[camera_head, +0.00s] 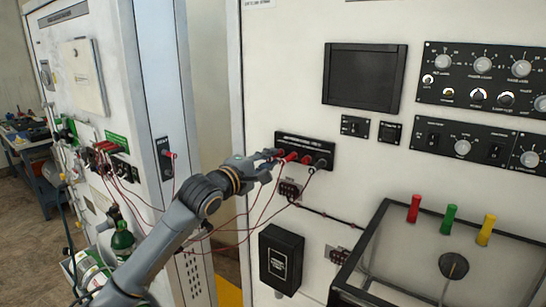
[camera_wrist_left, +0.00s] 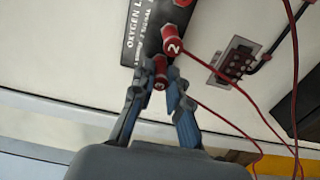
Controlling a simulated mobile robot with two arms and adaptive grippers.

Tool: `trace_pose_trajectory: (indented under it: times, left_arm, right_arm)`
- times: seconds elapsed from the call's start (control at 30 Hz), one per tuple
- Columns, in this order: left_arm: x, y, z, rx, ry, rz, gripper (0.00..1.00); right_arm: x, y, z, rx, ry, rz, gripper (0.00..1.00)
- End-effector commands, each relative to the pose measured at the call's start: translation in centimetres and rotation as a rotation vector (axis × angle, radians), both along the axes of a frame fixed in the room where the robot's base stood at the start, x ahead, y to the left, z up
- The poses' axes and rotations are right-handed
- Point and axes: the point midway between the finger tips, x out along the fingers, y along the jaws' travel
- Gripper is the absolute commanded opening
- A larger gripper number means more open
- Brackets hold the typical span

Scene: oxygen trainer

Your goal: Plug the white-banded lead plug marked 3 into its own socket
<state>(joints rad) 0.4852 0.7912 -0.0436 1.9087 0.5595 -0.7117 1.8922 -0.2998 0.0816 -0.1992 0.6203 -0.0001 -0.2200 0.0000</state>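My left gripper (camera_head: 268,160) reaches the left end of a black socket panel (camera_head: 319,145) on the white cabinet. In the left wrist view its two fingers (camera_wrist_left: 160,76) close on either side of a small red plug (camera_wrist_left: 159,84) with a pale mark, which I cannot read for certain. A red lead runs from it to the lower right. The plug's front end is hidden, so I cannot tell whether it sits in a socket. Beside it a red plug marked 2 (camera_wrist_left: 173,46) is in the panel (camera_wrist_left: 140,35). My right gripper is not in view.
Red leads hang below the panel, near a small terminal block (camera_head: 289,190). A black box (camera_head: 281,259) is lower on the cabinet. A framed case (camera_head: 375,232) with red, green and yellow knobs juts out at the lower right. Another cabinet (camera_head: 95,60) stands left.

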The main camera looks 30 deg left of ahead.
Motion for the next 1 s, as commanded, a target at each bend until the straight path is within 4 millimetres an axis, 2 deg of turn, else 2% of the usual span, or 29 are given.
trace_pose_trajectory:
  times: [0.27,1.0]
  left_arm:
    - [-0.1,0.0,0.0,0.0,0.0,0.0,0.0]
    - [-3.0,0.2,-0.1,-0.001,0.001,0.0,0.0]
  right_arm:
    - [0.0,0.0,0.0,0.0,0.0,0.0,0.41]
    - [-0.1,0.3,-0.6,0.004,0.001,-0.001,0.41]
